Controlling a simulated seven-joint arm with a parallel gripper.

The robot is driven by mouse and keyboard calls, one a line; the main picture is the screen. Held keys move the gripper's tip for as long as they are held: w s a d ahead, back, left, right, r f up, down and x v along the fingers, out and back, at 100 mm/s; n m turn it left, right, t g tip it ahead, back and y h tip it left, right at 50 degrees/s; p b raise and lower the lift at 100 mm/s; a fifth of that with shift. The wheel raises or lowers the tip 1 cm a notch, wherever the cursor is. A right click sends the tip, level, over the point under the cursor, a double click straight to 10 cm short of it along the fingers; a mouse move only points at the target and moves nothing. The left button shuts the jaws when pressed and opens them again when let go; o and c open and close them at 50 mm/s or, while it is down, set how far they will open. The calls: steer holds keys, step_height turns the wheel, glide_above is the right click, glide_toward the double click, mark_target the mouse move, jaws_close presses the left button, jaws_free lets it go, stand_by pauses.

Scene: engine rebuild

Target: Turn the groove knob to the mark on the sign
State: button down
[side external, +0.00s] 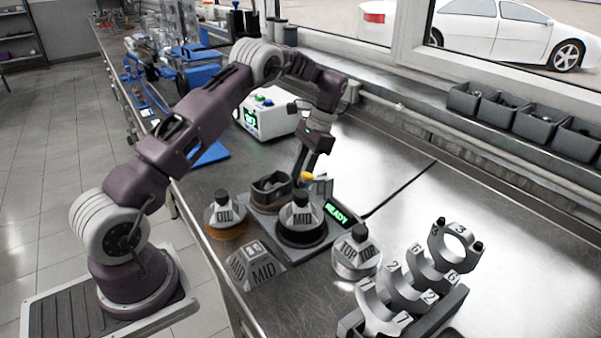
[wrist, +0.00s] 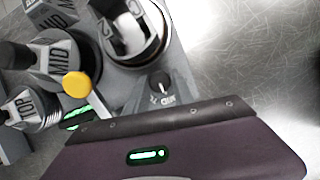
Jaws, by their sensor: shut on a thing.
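My gripper (side external: 299,176) points down among the fixtures on the bench, its fingers close together beside the yellow button (side external: 307,177). It is shut on what appears to be the groove knob, which the fingers and the MID holder hide in the side view. In the wrist view a small dark knob (wrist: 160,82) stands on a grey block with lettering too small to read surely; my fingertips are not clear there. The grey sign (side external: 255,264) reads MID on its front faces. The piston in its cup (wrist: 130,28) sits beside the knob block.
Grey holders marked OIL (side external: 226,215), MID (side external: 301,217) and TOP (side external: 357,252) stand close around. A green READY display (side external: 340,213) lies at right. Numbered bearing caps (side external: 420,270) stand front right.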

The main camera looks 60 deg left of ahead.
stand_by(0.3)
steer(key=c, duration=1.1)
jaws_free()
steer(key=shift+v, duration=3.5)
steer(key=shift+d+r, duration=0.1)
